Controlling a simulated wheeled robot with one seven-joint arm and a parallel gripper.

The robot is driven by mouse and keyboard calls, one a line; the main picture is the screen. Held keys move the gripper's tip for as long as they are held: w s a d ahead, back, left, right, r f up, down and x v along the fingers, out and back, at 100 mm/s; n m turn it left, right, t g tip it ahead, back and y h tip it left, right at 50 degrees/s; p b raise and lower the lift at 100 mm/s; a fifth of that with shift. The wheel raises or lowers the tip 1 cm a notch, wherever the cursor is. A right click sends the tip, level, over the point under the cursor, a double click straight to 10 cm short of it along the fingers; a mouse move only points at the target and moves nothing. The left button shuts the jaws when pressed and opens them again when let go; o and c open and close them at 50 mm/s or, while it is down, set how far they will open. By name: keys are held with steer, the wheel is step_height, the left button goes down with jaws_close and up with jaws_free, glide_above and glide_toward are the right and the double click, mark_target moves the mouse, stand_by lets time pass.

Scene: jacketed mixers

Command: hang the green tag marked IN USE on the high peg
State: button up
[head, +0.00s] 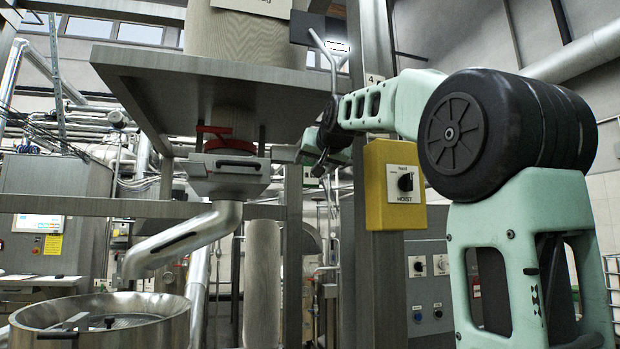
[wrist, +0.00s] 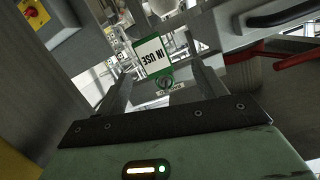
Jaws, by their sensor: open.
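The green-edged tag marked IN USE (wrist: 153,58) shows upside down in the wrist view, just beyond my gripper (wrist: 162,84). A small dark round piece (wrist: 165,82) is at the tag's near end, between the two fingers; I cannot tell whether it is a peg end or part of the tag. My gripper is open, with one finger on each side of it and no clear contact. In the head view my gripper (head: 314,152) is beside the steel column, with a small green patch (head: 311,175) below it that may be the tag. I cannot clearly identify the high peg.
A yellow HOIST box (head: 394,185) is on the column (head: 370,270), close to my arm. A valve with a red handle (head: 226,147) and a bent steel pipe (head: 185,240) are to the left, above an open round vessel (head: 100,318). A wide plate (head: 215,75) overhangs them.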

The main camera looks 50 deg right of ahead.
steer(key=b+v, duration=0.2)
steer(key=v, duration=0.8)
steer(key=shift+s+a, duration=0.15)
steer(key=shift+s, duration=0.2)
steer(key=shift+w, duration=0.1)
steer(key=w+a+f+n+g+y, duration=0.1)
steer(key=w+a+f+n+y, duration=0.15)
steer(key=w+a+f, duration=0.5)
steer(key=w+a+f+n+g+y, duration=0.15)
steer(key=a+f+y, duration=0.3)
steer(key=f, duration=0.55)
steer(key=a+f+n+g+y, duration=0.2)
steer(key=a+f+n, duration=0.2)
steer(key=a+f, duration=0.9)
steer(key=s+a+f+n+g+y, duration=0.1)
steer(key=s+a+f+n+g, duration=0.1)
steer(key=s+a+f, duration=0.55)
steer(key=s+a+f+n+g, duration=0.25)
steer(key=a+f, duration=0.25)
steer(key=f, duration=0.5)
steer(key=s+a+f+n+g, duration=0.1)
steer(key=s+f+n+g, duration=0.1)
steer(key=s+f, duration=0.3)
steer(key=s+a+f+n+g+h, duration=0.1)
steer(key=s+f+n+g, duration=0.1)
steer(key=s+f, duration=0.4)
steer(key=s, duration=0.5)
steer(key=shift+s+f, duration=0.3)
steer(key=shift+s, duration=0.1)
